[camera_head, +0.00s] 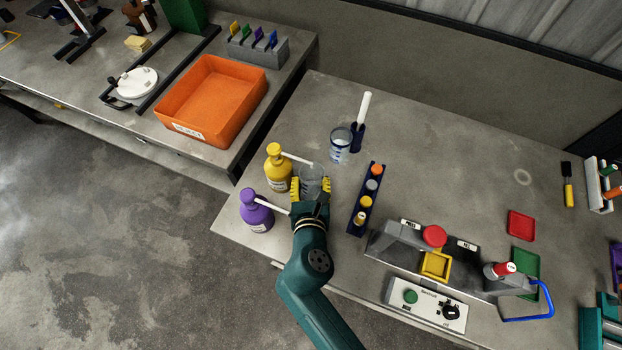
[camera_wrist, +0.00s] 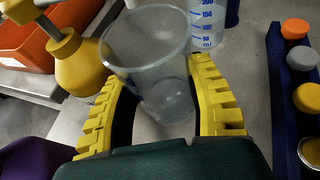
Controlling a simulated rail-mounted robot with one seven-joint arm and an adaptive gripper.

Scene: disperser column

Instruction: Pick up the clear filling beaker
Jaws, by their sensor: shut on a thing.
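The clear filling beaker (camera_head: 312,178) is between the yellow fingers of my gripper (camera_head: 311,188), close to the dispenser bottles. In the wrist view the clear beaker (camera_wrist: 150,65) looks empty and upright, with the yellow fingers (camera_wrist: 165,110) against both its sides. My gripper is shut on it. I cannot tell whether its base touches the table. A second beaker with blue markings (camera_head: 340,146) stands behind it; its blue scale also shows in the wrist view (camera_wrist: 208,25).
A yellow pump bottle (camera_head: 277,172) stands just left of the beaker, its white spout reaching toward it. A purple pump bottle (camera_head: 256,213) is nearer the front. A dark blue rack of capped vials (camera_head: 366,200) stands to the right. The table behind is mostly clear.

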